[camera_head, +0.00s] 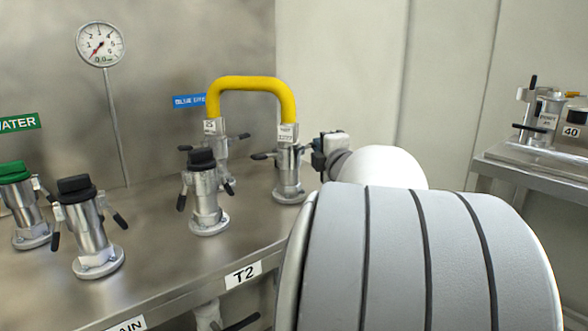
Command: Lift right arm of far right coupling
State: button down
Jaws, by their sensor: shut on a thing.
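The far right coupling (289,172) is a metal cylinder on a round flange. The right end of a yellow hose (251,83) joins its top. Its left arm (264,156) sticks out sideways with a black grip, about level. Its right arm (304,149) reaches toward my gripper (319,158), which is at the coupling's right side. My gripper is shut on this right arm. The fingertips are small in view, and the outer end of the arm is largely hidden by them. My own arm fills the lower right.
The other end of the hose joins a coupling (216,150) behind. A black-capped coupling (205,195) stands close in front-left. Another black-capped one (88,230) and a green-capped one (22,205) stand further left. A gauge (100,45) rises behind. A side table (535,165) is at right.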

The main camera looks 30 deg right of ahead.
jog(key=shift+n+b, duration=0.4)
jog(key=shift+b, duration=0.15)
jog(key=shift+r, duration=0.2)
jog(key=c, duration=1.8)
grip_release()
jog(key=shift+p+v, duration=1.15)
jog(key=shift+v, duration=2.75)
jog(key=shift+f, duration=0.1)
